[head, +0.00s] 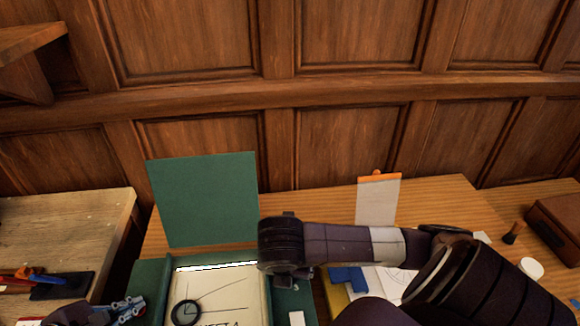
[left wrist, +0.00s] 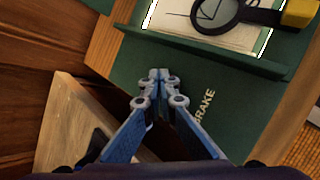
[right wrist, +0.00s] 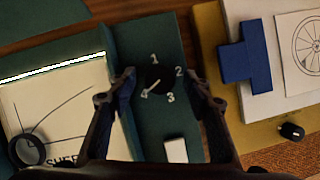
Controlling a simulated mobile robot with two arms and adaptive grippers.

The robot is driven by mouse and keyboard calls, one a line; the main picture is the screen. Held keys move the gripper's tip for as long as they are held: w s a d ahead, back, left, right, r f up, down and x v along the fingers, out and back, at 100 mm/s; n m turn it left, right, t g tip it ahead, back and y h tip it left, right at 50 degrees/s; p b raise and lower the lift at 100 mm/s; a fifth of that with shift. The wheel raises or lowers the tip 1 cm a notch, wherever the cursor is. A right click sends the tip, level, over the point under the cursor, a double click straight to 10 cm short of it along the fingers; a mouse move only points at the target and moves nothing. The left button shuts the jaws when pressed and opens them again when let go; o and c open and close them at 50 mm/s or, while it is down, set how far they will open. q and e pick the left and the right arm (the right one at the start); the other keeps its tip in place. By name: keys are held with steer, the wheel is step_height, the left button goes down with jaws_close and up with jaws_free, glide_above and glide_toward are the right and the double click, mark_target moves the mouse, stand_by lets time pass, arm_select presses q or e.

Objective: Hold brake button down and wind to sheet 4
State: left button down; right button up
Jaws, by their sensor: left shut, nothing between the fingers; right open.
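The green drafting board (head: 150,275) frames a lit paper sheet (head: 225,290) with curved lines and partly hidden lettering. In the right wrist view a dark dial knob (right wrist: 155,80) sits amid the numbers 1 to 4, its pale pointer mark towards 4. My right gripper (right wrist: 160,85) is open, its fingers on either side of the knob; I cannot tell if they touch it. My left gripper (head: 130,308) is shut and empty. In the left wrist view its tips (left wrist: 162,78) are over the green panel beside the BRAKE lettering (left wrist: 205,105); no button is visible there.
A black-ringed magnifier (head: 186,312) lies over the sheet. A white block (right wrist: 176,150) is below the dial. A blue T-shaped piece (right wrist: 245,58) lies right of the board. A green upright panel (head: 203,200) and an orange-topped clipboard (head: 378,200) stand behind.

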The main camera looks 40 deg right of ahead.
arm_select(q)
steer(key=shift+f, duration=0.1)
arm_select(e)
steer(key=shift+w+r, duration=0.15)
steer(key=shift+r, duration=1.7)
step_height(320, 180, up, 6)
steer(key=shift+s+r, duration=0.1)
steer(key=shift+s, duration=0.1)
arm_select(q)
steer(key=shift+r+p, duration=0.5)
steer(key=shift+r, duration=0.6)
arm_select(e)
steer(key=shift+r, duration=0.5)
arm_select(q)
steer(key=shift+r+p, duration=1.25)
steer(key=shift+r, duration=1.3)
arm_select(e)
steer(key=shift+r, duration=1.25)
